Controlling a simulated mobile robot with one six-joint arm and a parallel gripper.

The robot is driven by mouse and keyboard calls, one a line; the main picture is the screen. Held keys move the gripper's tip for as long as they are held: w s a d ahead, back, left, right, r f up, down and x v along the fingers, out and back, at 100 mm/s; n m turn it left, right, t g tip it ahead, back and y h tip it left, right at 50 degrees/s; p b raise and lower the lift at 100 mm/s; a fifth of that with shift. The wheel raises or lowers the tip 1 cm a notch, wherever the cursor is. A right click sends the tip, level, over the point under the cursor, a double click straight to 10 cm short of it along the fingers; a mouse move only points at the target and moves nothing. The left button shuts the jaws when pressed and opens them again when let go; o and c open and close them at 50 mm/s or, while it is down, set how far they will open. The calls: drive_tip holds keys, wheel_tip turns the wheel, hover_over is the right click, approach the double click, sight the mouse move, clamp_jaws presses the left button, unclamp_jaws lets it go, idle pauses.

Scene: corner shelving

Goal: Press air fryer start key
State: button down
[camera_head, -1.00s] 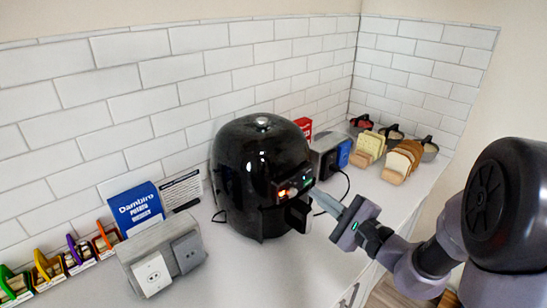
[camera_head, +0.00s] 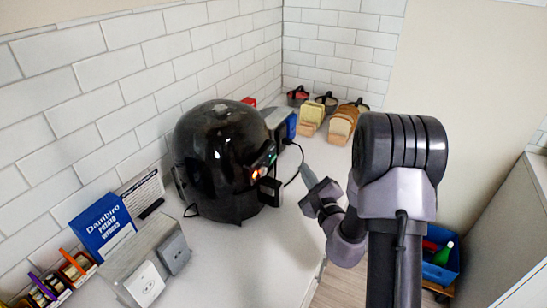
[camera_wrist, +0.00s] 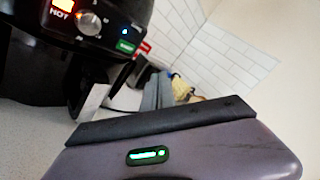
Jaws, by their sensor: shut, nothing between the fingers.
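The black air fryer (camera_head: 222,140) stands on the counter, its control panel (camera_head: 264,164) facing right, with an orange and a green light. In the wrist view the panel fills the upper left: a lit "HOT" display (camera_wrist: 62,6), a round knob (camera_wrist: 88,23), and a small green-lit label or key (camera_wrist: 125,46) with a blue light above it. Which one is the start key I cannot read for certain. My gripper (camera_head: 305,171) is shut and empty, to the right of the panel and apart from it.
The fryer's basket handle (camera_head: 270,190) juts out below the panel, close to my gripper. A grey toaster (camera_head: 272,124) with a dark cord stands behind. Bread slices (camera_head: 342,122) sit farther back.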

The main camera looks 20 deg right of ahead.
sight(276, 153)
drive_tip(key=w+a+p, duration=0.1)
drive_tip(key=w+a, duration=0.3)
drive_tip(key=shift+w+a+p, duration=0.25)
drive_tip(key=shift+a+p, duration=0.05)
drive_tip(key=shift+a, duration=0.05)
idle(1.8)
drive_tip(key=shift+w+a, duration=0.3)
drive_tip(key=shift+w+a, duration=0.2)
idle(0.8)
drive_tip(key=shift+s+d, duration=0.1)
drive_tip(key=shift+s+d+b, duration=0.3)
drive_tip(key=shift+s+d, duration=0.1)
drive_tip(key=s+d+b, duration=0.2)
drive_tip(key=s+d, duration=0.1)
drive_tip(key=shift+s+d, duration=0.3)
idle(0.4)
